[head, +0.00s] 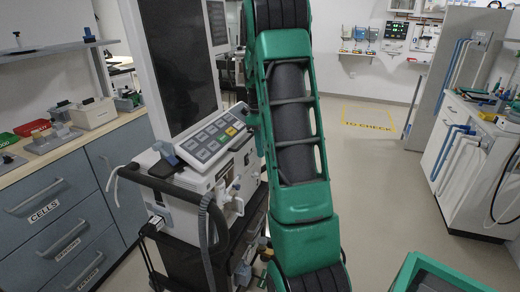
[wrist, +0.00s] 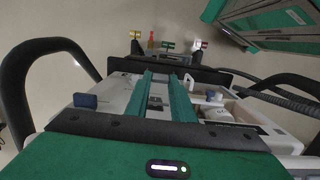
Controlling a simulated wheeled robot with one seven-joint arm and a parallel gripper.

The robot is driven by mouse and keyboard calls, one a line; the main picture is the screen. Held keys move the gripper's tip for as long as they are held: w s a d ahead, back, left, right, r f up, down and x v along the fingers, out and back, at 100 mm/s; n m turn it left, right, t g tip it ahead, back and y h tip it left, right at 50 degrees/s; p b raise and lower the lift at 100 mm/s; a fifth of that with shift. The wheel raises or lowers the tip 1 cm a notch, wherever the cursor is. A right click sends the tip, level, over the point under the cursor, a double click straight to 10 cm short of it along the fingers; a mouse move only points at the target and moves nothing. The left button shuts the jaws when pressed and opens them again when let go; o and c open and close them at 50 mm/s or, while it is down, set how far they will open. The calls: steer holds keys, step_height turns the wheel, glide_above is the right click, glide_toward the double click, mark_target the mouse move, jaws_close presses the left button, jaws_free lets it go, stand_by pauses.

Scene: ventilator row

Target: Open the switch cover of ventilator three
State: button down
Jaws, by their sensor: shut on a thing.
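A white ventilator (head: 205,165) with a sloped button panel (head: 213,136) and a tall dark screen stands left of my arm in the head view. Its number cannot be read. In the wrist view its pale top (wrist: 115,100) lies under my gripper. My gripper (wrist: 164,76) has two long green fingers reaching over the ventilator, close together. A small dark part (wrist: 155,103) shows between them; it looks like the switch cover, but its outline and angle are unclear. My gripper is shut on it. In the head view my arm hides the gripper and the cover.
A drawer counter (head: 60,180) stands close on the left. White and grey units (head: 470,150) with blue hoses stand at the right. The floor between is open, with a yellow marked square (head: 368,118).

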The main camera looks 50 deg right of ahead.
steer(key=c, duration=1.5)
jaws_free()
steer(key=r, duration=0.3)
steer(key=w+r, duration=0.1)
steer(key=r, duration=0.6)
steer(key=shift+w+a+r, duration=0.15)
steer(key=shift+a+r, duration=0.05)
steer(key=shift+r, duration=0.1)
steer(key=s+a+f+m, duration=0.1)
steer(key=s+a+m, duration=0.2)
steer(key=s+a, duration=0.5)
steer(key=s+a+f+m, duration=0.2)
steer(key=s+a+m, duration=0.1)
steer(key=s+a, duration=0.5)
steer(key=s+a+f+m+t, duration=0.1)
steer(key=s+a+m, duration=0.3)
steer(key=s+a, duration=0.4)
steer(key=shift+s+a+f+y, duration=0.1)
steer(key=shift+s+f, duration=0.15)
steer(key=shift+s, duration=0.45)
steer(key=shift+s+a+f+y, duration=0.15)
steer(key=shift+s+f, duration=0.1)
steer(key=shift+s, duration=0.5)
steer(key=shift+s+a+f+y, duration=0.1)
steer(key=shift+s+f, duration=0.15)
steer(key=shift+s, duration=0.45)
